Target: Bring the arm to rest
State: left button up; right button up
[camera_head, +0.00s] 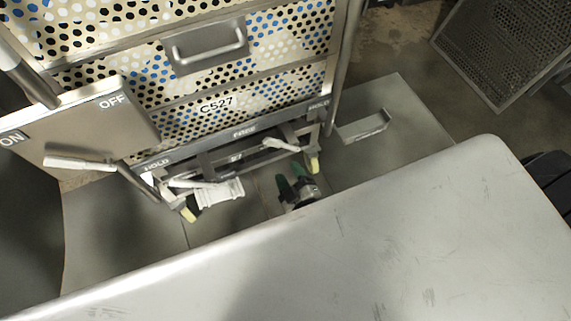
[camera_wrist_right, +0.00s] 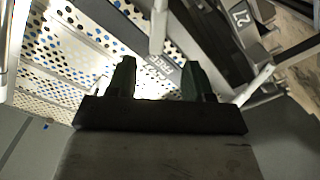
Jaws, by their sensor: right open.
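My right gripper (camera_head: 291,175) is low in the head view, just beyond the far edge of the silver surface. Its two dark green fingers stand apart with nothing between them. It is below the front frame of the perforated cart marked C527 (camera_head: 217,106). In the right wrist view the gripper (camera_wrist_right: 158,68) also shows open and empty, with the cart's frame and a FREE label (camera_wrist_right: 160,63) beyond its fingers. Whether the fingers touch the frame cannot be told. My left gripper is not in view.
The cart's lower frame (camera_head: 245,133) carries HOLD and FREE labels and white levers (camera_head: 282,144). An ON/OFF panel (camera_head: 85,125) with a white handle stands left. A perforated metal panel (camera_head: 505,50) is at far right.

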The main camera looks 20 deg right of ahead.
dwell(0.5)
jog(key=s+d+f+m+g, duration=0.3)
jog(key=s+f+g, duration=0.5)
jog(key=s+f, duration=0.1)
jog(key=s+d+f+m+g, duration=0.2)
jog(key=s+f+m+g, duration=0.1)
jog(key=s+f+g, duration=0.5)
pick_arm(q)
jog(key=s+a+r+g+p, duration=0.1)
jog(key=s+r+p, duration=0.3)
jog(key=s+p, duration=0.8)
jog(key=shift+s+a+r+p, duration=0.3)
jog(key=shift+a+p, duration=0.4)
jog(key=shift+p, duration=0.4)
pick_arm(e)
jog(key=s+d+r, duration=0.1)
jog(key=s, duration=0.6)
jog(key=s+d+r+g, duration=0.1)
jog(key=s+d+r, duration=0.1)
jog(key=s, duration=0.6)
jog(key=shift+h, duration=0.3)
jog(key=shift+d, duration=0.1)
jog(key=shift+c, duration=0.5)
